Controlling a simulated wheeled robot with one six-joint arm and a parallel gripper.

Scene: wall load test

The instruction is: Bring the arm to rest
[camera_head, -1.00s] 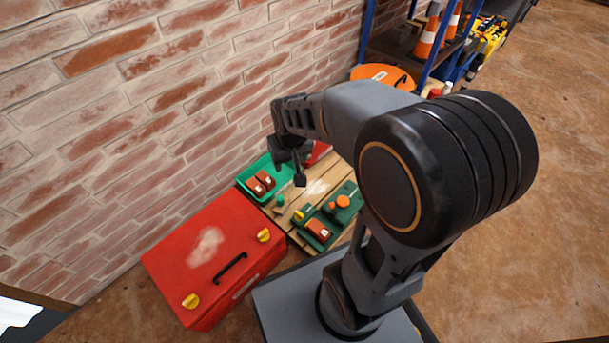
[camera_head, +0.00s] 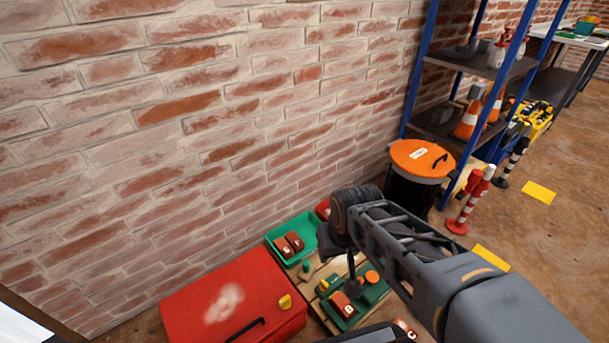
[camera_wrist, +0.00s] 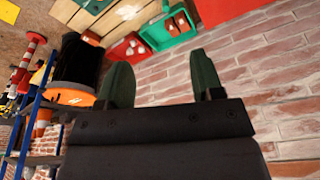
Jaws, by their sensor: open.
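My arm (camera_head: 420,250) reaches from the lower right toward the brick wall in the head view. My gripper (camera_head: 354,280) hangs at its far end, seen small above the wooden pallet and the green board. In the wrist view the two green fingers of my gripper (camera_wrist: 160,82) stand well apart, with nothing between them. Beyond the fingers I see the brick wall (camera_wrist: 270,85), and the view is turned on its side. The head view hides part of the pallet behind my arm.
A red box (camera_head: 190,310) stands at lower left. A green tray (camera_head: 310,226) holds red-brown blocks beside a dark green board (camera_head: 378,292) with a labelled block. An orange-lidded bin (camera_head: 421,158), a striped post (camera_head: 470,205) and a blue-framed shelf (camera_head: 420,70) stand right.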

